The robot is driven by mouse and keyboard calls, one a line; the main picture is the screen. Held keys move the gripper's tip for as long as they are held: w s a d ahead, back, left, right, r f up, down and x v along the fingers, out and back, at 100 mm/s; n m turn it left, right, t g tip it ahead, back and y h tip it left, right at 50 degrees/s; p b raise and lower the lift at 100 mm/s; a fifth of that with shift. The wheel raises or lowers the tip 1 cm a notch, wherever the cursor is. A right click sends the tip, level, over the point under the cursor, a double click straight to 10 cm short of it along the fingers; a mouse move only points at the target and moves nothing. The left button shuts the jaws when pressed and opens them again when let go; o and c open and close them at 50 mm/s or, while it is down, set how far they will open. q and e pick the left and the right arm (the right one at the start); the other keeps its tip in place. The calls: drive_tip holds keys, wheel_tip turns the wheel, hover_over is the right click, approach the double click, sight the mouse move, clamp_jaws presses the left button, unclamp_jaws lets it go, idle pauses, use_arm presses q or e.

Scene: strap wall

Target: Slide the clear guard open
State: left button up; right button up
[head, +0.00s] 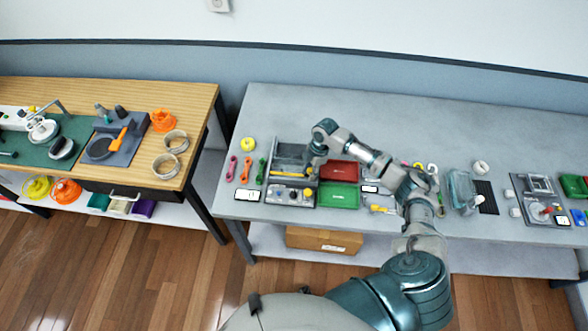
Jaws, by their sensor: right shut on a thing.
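A grey station (278,168) with a clear guard (290,152) and a yellow bar (290,175) stands near the front of the grey table. Knobs and a small white display sit along its front. My right gripper (312,165) reaches down at the station's right side and is shut on the edge of the clear guard; the fingertips are small and partly hidden by my wrist. How far the guard is open is too small to tell. My left gripper is not in view.
A red tray (339,171) and a green tray (338,196) lie just right of the station. The grey table's back strip (400,110) is clear. A wooden table (190,100) stands at left, across a gap.

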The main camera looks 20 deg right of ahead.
drive_tip(key=shift+w+d+f+b, duration=0.25)
drive_tip(key=shift+w+d+b, duration=0.25)
drive_tip(key=shift+w, duration=0.25)
drive_tip(key=shift+w+d+f+b, duration=0.25)
drive_tip(key=shift+w+d+b, duration=0.25)
drive_tip(key=shift+w, duration=0.2)
drive_tip(key=shift+w+d+b, duration=0.55)
drive_tip(key=shift+w+b, duration=0.2)
drive_tip(key=shift+w, duration=0.15)
drive_tip(key=shift+w+d+b, duration=0.55)
drive_tip(key=shift+w+b, duration=0.15)
drive_tip(key=shift+w, duration=0.15)
drive_tip(key=shift+r, duration=0.1)
drive_tip(key=o, duration=0.6)
drive_tip(key=shift+c, duration=0.2)
drive_tip(key=shift+w, duration=0.15)
drive_tip(key=shift+w, duration=0.1)
